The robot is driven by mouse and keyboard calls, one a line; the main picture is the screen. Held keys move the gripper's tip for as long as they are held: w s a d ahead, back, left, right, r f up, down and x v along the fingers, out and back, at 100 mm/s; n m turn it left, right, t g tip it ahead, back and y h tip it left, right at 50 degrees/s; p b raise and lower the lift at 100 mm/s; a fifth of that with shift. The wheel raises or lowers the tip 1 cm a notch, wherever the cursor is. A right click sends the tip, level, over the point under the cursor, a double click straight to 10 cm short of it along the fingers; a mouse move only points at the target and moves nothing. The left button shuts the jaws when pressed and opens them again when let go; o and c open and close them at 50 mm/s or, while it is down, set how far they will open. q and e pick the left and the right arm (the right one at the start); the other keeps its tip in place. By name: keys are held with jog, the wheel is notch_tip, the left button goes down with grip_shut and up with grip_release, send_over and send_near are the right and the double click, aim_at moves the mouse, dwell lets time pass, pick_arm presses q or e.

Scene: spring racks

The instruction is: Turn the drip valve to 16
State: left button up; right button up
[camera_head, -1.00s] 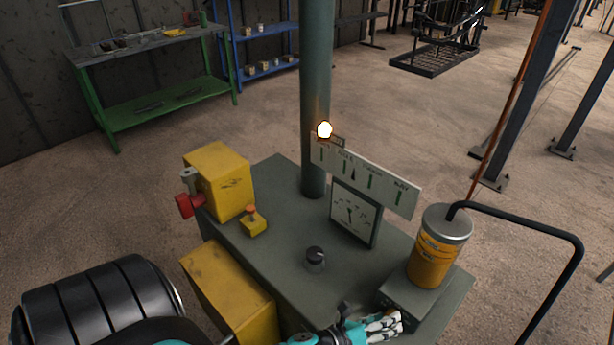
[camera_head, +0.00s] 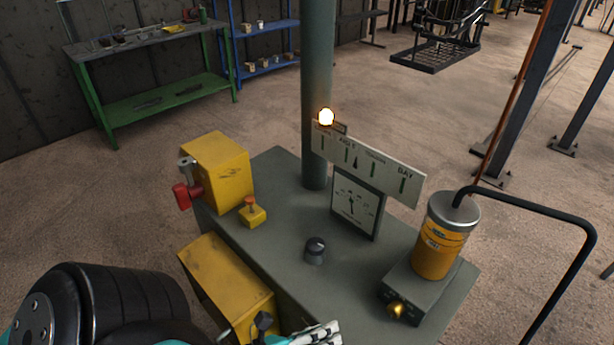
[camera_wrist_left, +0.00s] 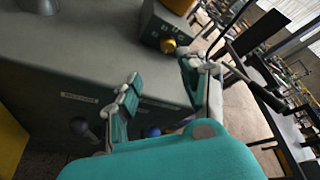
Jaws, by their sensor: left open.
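A small brass knob (camera_head: 396,310), which looks like the drip valve, sits on the front of the grey block (camera_head: 425,298) under an orange canister (camera_head: 437,236) with a silver cap. In the left wrist view my left gripper (camera_wrist_left: 166,80) is open and empty. My right gripper is not in view.
The grey cabinet top carries a black dial knob (camera_head: 314,250), a square gauge (camera_head: 355,206), a labelled panel (camera_head: 368,166) and a yellow box with a red handle (camera_head: 218,172). A black pipe (camera_head: 540,207) arches from the canister to the right. A lamp (camera_head: 326,117) glows.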

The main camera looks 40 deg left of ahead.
pick_arm(q)
jog(key=w+a+f+n+g+y, duration=0.2)
jog(key=a+n+g+y, duration=0.35)
jog(key=n, duration=1.35)
jog(key=s+d+f+n+g+h, duration=0.1)
jog(key=s+d+f+n+g, duration=0.4)
jog(key=n, duration=0.3)
notch_tip(320, 180, down, 22)
jog(key=s+d+g+b, duration=0.1)
jog(key=b, duration=0.2)
jog(key=shift+r, duration=0.15)
jog(key=shift+s+d+h, duration=0.1)
jog(key=shift+s+h, duration=0.05)
jog(key=shift+h, duration=0.1)
